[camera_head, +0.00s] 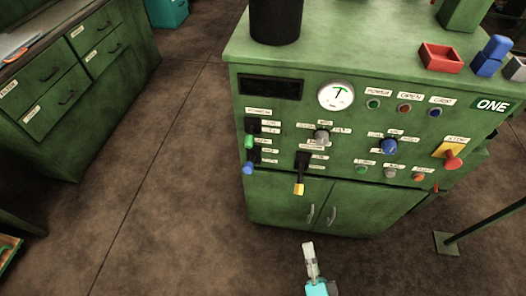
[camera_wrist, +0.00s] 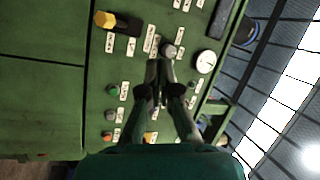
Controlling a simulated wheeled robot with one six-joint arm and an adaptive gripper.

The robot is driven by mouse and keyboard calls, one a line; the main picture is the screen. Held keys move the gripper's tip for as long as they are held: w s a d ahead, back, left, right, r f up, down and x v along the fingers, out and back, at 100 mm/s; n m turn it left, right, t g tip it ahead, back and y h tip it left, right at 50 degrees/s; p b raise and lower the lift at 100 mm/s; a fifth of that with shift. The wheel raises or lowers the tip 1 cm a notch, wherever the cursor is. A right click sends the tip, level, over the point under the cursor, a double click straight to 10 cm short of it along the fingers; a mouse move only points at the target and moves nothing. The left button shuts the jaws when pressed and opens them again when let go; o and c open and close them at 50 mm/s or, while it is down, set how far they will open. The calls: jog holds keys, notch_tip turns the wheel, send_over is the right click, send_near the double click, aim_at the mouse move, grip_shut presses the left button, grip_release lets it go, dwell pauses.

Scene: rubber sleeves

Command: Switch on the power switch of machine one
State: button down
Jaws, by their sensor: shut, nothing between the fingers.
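Machine one is a green cabinet (camera_head: 300,205) with a sign reading ONE at its upper right. Its front panel carries a lever with a yellow tip (camera_head: 299,188), pointing down. In the wrist view the lever's yellow tip (camera_wrist: 104,20) is at the upper left. Two more levers, with a green tip (camera_head: 249,142) and a blue tip (camera_head: 248,168), are at the panel's left. Which one is the power switch is too small to read. My gripper (camera_head: 308,246) is shut and empty in front of the lower doors; in the wrist view its fingers (camera_wrist: 160,72) point toward the panel.
The panel also bears a round gauge (camera_head: 336,95), a grey knob (camera_head: 321,137), a blue knob (camera_head: 389,147) and a red stop button (camera_head: 452,158) on yellow. A red box (camera_head: 440,57) and black cylinder (camera_head: 276,20) stand on top.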

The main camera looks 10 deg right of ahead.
aim_at(250, 136)
jog(key=w+a+m+t+h, duration=0.1)
jog(key=w+a+m, duration=0.2)
jog(key=w, duration=0.3)
jog(key=w+a+m+t+h, duration=0.1)
jog(key=w+a+m, duration=0.2)
jog(key=w+m, duration=0.3)
jog(key=w+a+r+m+t+h, duration=0.1)
jog(key=w+a+m, duration=0.1)
jog(key=w+m, duration=0.3)
jog(key=shift+w+a, duration=0.4)
jog(key=shift+w, duration=1.1)
jog(key=w+a+r, duration=0.2)
jog(key=w+r, duration=0.5)
jog(key=w, duration=0.1)
jog(key=shift+w+a+r, duration=0.15)
jog(key=shift+w+r, duration=0.1)
